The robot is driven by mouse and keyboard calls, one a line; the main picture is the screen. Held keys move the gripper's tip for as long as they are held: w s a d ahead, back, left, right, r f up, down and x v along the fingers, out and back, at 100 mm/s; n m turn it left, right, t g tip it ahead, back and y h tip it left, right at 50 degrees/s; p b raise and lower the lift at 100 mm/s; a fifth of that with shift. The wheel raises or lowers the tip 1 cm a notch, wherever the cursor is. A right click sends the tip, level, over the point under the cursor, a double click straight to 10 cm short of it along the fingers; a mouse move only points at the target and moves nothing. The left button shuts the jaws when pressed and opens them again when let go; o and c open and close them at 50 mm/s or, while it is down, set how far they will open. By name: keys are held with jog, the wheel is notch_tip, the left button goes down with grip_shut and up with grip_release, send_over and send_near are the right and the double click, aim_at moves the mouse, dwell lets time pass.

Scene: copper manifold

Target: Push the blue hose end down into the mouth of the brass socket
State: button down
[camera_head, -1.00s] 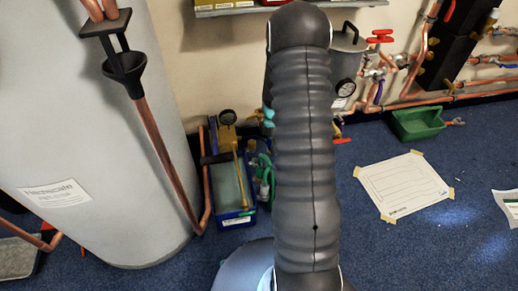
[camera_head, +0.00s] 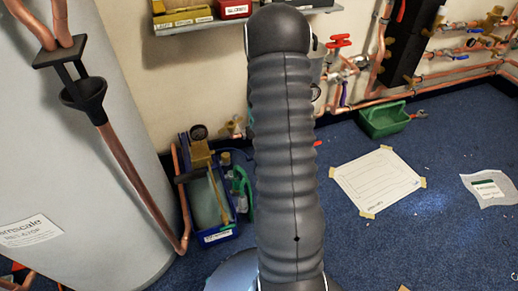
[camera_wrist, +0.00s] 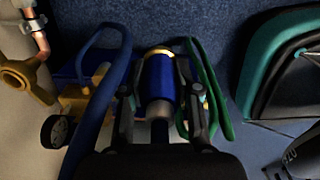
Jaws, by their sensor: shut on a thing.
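In the wrist view my gripper (camera_wrist: 160,105) has its two dark fingers on either side of a blue cylinder with a silver collar, which looks like the blue hose end (camera_wrist: 158,78), and is shut on it. A brass ring (camera_wrist: 159,50) shows at its far end; I cannot tell whether this belongs to the brass socket or to the piece held. A blue hose (camera_wrist: 97,65) loops up on the left of the fingers. In the head view my own arm hides the gripper, the hose end and the socket.
A blue crate (camera_head: 219,236) holding a brass pump and gauge stands on the floor beside the grey tank (camera_head: 80,180). A green hose (camera_wrist: 207,85) runs right of my fingers, and a teal and black object (camera_wrist: 285,70) lies further right. Copper pipes (camera_head: 400,97) line the wall.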

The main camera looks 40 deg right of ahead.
jog(key=shift+r+p, duration=1.2)
jog(key=shift+r, duration=0.9)
jog(key=shift+a, duration=0.15)
